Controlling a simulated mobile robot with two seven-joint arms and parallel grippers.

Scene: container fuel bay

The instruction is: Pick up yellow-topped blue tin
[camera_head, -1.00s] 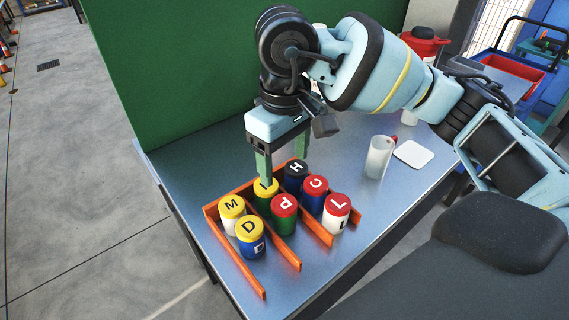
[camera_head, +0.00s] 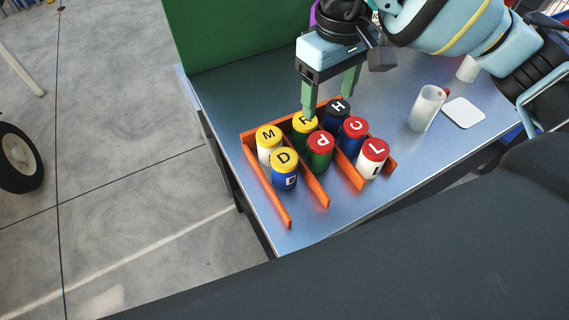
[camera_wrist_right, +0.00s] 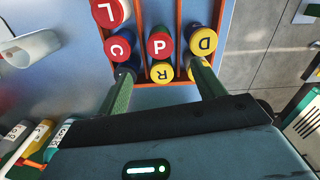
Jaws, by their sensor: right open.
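The yellow-topped blue tin (camera_head: 284,176), lettered D, stands upright at the front of the left lane of the orange rack (camera_head: 322,196). In the right wrist view its yellow lid (camera_wrist_right: 203,40) is at upper right, beyond one finger. My right gripper (camera_head: 328,104) is open and empty, pointing down above the rear of the rack, behind and to the right of this tin. One finger partly covers the lid of the yellow-topped green tin R (camera_head: 303,122). In the right wrist view the two fingers (camera_wrist_right: 163,78) are spread apart. My left gripper does not show.
Tin M (camera_head: 268,138) stands directly behind D. Red-topped P (camera_head: 320,147), C (camera_head: 354,131) and L (camera_head: 373,153), and black H (camera_head: 337,110), fill the other lanes. A white cup (camera_head: 427,106) and white pad (camera_head: 463,112) lie right. A green panel (camera_head: 235,35) edges the table's back.

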